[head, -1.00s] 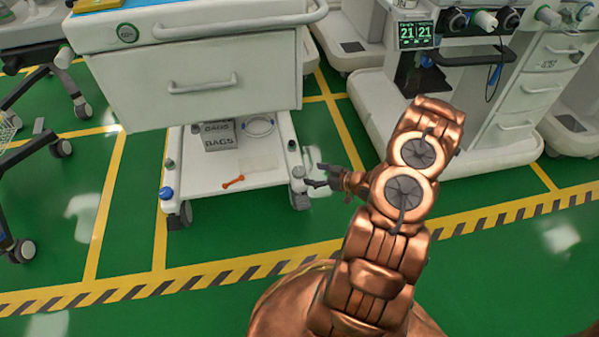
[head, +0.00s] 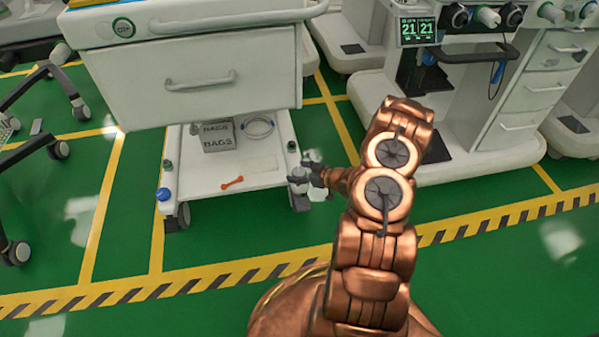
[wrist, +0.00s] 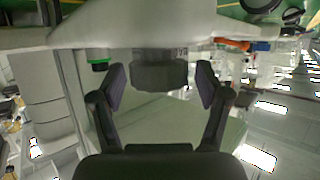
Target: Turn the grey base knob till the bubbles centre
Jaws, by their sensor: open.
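My gripper (head: 306,171) is at the front right corner of the cart's white base shelf (head: 205,181). In the wrist view my gripper (wrist: 161,88) is open, with one finger on each side of a dark grey ridged knob (wrist: 160,73) under the shelf edge. The fingertips are near the knob's sides, and I cannot tell whether they touch it. In the head view my gripper partly covers that corner. A blue knob (head: 164,194) is at the front left corner. I cannot make out any level bubbles in either view.
An orange tool (head: 232,182) lies on the shelf, in front of a grey box marked BAGS (head: 219,136) and a coiled clear tube (head: 258,127). The cart's drawer body (head: 200,85) overhangs the shelf. Green floor (head: 200,243) is clear in front. Another machine (head: 470,120) stands to the right.

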